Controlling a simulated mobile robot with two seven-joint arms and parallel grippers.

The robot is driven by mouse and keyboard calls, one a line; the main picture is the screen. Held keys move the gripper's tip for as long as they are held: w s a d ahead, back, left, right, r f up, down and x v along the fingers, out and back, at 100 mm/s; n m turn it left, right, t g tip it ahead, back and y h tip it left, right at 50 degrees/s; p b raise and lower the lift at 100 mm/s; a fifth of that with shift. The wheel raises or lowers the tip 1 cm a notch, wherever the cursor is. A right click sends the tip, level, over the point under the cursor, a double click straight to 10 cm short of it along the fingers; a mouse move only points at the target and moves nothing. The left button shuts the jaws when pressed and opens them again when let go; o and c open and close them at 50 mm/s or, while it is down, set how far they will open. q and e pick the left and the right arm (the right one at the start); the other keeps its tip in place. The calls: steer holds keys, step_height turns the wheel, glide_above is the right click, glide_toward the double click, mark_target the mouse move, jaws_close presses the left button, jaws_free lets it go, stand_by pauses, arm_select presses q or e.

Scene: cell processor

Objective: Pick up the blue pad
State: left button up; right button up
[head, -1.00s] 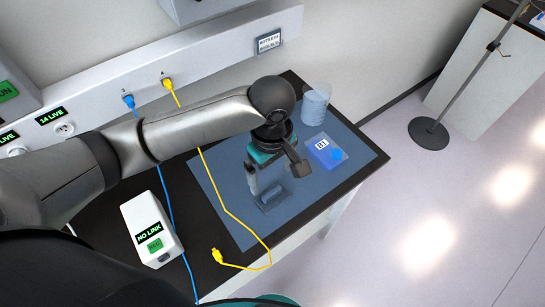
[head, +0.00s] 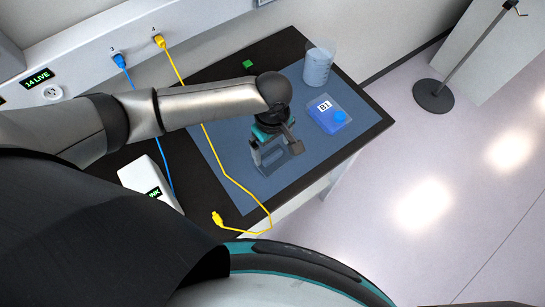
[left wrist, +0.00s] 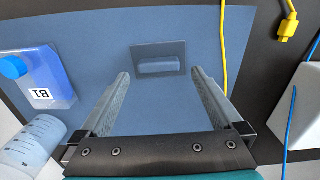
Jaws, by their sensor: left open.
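The small grey-blue pad (head: 275,157) has a raised block on it and lies on the blue mat (head: 230,190). It also shows in the left wrist view (left wrist: 142,51), straight ahead and midway between the finger lines. My left gripper (head: 277,160) is open and points down over the pad, partly covering it in the head view. In the left wrist view its fingertips (left wrist: 160,76) are spread wider than the block, with nothing between them. Contact with the pad cannot be made out. My right gripper is not in view.
A green square (head: 248,64) is behind.

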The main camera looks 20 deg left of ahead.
mark_target(273, 155)
arm_select(q)
step_height(273, 155, down, 4)
steer(key=shift+w+r, duration=0.15)
steer(key=shift+r, duration=0.05)
steer(key=shift+f, duration=0.4)
steer(key=c, duration=1.2)
steer(key=shift+r, duration=0.1)
steer(key=shift+r, duration=0.6)
step_height(273, 155, up, 19)
steer(key=shift+f+p, duration=0.15)
steer(key=shift+p, duration=0.8)
